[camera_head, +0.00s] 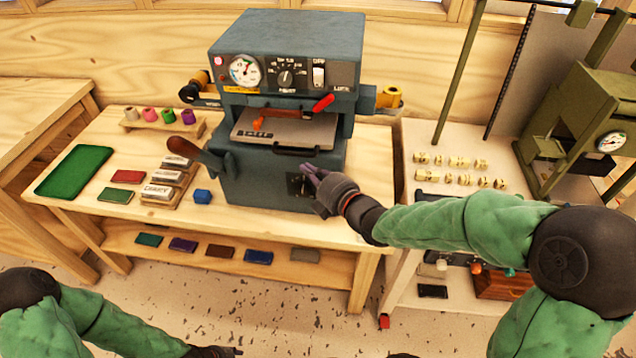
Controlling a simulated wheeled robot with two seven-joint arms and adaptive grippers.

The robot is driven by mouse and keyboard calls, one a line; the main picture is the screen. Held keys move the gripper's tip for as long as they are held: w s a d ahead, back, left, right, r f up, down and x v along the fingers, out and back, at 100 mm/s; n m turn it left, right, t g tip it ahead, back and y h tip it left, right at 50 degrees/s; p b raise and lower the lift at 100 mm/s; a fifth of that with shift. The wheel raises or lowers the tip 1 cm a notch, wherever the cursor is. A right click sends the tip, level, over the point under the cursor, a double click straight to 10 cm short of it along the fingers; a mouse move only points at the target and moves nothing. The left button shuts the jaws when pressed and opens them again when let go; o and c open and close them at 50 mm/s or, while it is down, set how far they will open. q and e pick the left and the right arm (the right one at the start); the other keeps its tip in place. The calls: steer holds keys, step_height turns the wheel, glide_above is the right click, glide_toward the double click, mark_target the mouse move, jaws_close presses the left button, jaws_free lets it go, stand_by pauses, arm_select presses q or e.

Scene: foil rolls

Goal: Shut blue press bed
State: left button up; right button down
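The blue-grey press (285,42) stands on the wooden table against the back wall. Its bed (306,130), a pale flat plate, shows in the opening below the control panel. A dark bar handle (296,152) is at the bed's front edge. How far the bed sticks out is hard to judge. My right gripper (306,174) is in front of the press's lower body, just below and right of the bar handle. Contact and finger opening are unclear. My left gripper (220,352) is low at the bottom edge, away from the press and partly cut off.
Foil rolls (150,115) stand behind. A red-tipped lever (322,103) juts from the press. An olive press (590,120) is at right.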

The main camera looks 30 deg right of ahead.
mark_target(316, 152)
steer(key=shift+w+d+f, duration=0.25)
steer(key=shift+w+d, duration=0.5)
steer(key=shift+w, duration=0.3)
steer(key=w+b, duration=0.1)
steer(key=w+d+b, duration=0.2)
steer(key=shift+w+d+f, duration=0.15)
steer(key=shift+w+d, duration=0.1)
steer(key=shift+w, duration=0.1)
steer(key=shift+w+d, duration=0.15)
steer(key=shift+w, duration=0.05)
steer(key=shift+r, duration=0.2)
